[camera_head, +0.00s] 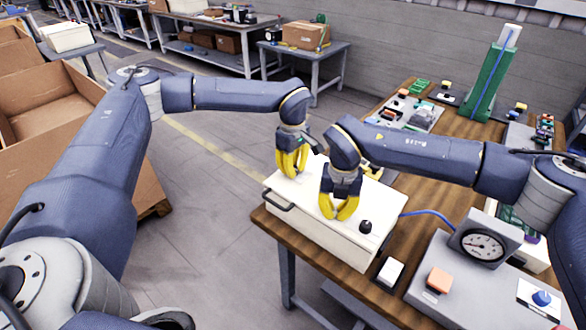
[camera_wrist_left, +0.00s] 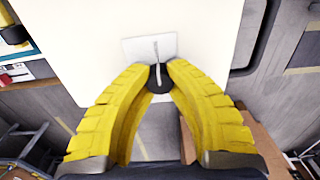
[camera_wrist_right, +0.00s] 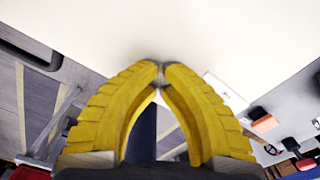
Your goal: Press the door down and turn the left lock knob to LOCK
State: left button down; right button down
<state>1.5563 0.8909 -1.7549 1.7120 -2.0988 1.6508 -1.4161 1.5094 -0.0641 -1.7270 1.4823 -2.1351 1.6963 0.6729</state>
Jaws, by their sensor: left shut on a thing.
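A cream box (camera_head: 310,225) with a flat door on top (camera_head: 299,200) stands at the left end of the wooden bench. The door looks closed. My left gripper (camera_head: 291,174) is at the door's far end, its fingers shut on the black left lock knob (camera_wrist_left: 158,80). A light pointer and a pale plate show beside this knob in the left wrist view; the plate's lettering is unreadable. My right gripper (camera_head: 341,216) points down at the door's middle with its fingertips together; I cannot tell whether they touch it. A second black knob (camera_head: 366,227) stands upright near the door's near right corner.
A black handle (camera_head: 277,202) is on the box's left side. A grey panel with a dial gauge (camera_head: 482,246) and an orange button (camera_head: 438,279) lies to the right. A green stand (camera_head: 489,80) is at the back. A blue cable runs from the box.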

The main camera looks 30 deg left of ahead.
pick_arm(q)
jog(key=c, duration=1.1)
grip_release()
jog(key=shift+r, duration=0.1)
notch_tip(320, 180, up, 12)
pick_arm(e)
jog(key=shift+r, duration=3.5)
